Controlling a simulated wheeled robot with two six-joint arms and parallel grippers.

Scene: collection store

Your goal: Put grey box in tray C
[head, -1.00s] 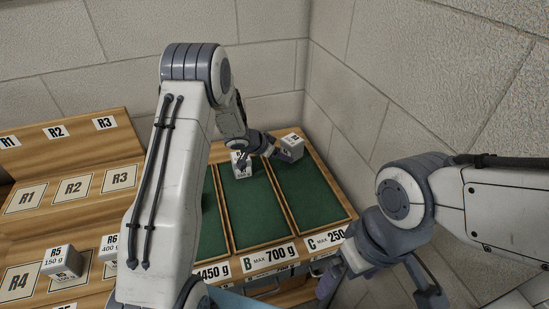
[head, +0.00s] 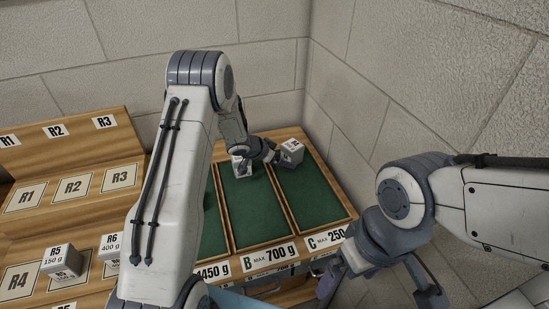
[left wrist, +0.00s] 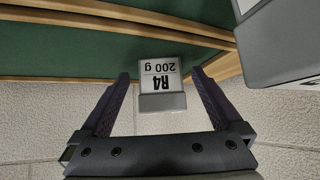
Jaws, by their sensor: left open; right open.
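A grey box (head: 291,151) with a white label shows at the far end of tray C (head: 314,197). In the left wrist view the box (left wrist: 162,85) reads R4, 200 g, upside down between the fingertips, with gaps on both sides. I cannot tell whether its base is flat on the tray floor. My left gripper (head: 273,155) is open beside the box, partly hidden by its own wrist. My right gripper (head: 378,283) is open and empty, low at the right, in front of the tray stand and away from the box.
Another grey box (head: 241,164) stands at the far end of tray B (head: 245,205); a box corner (left wrist: 285,40) is close at the right in the left wrist view. Several labelled places and boxes, among them R5 (head: 60,258), are at the left. Block walls close off the back and right.

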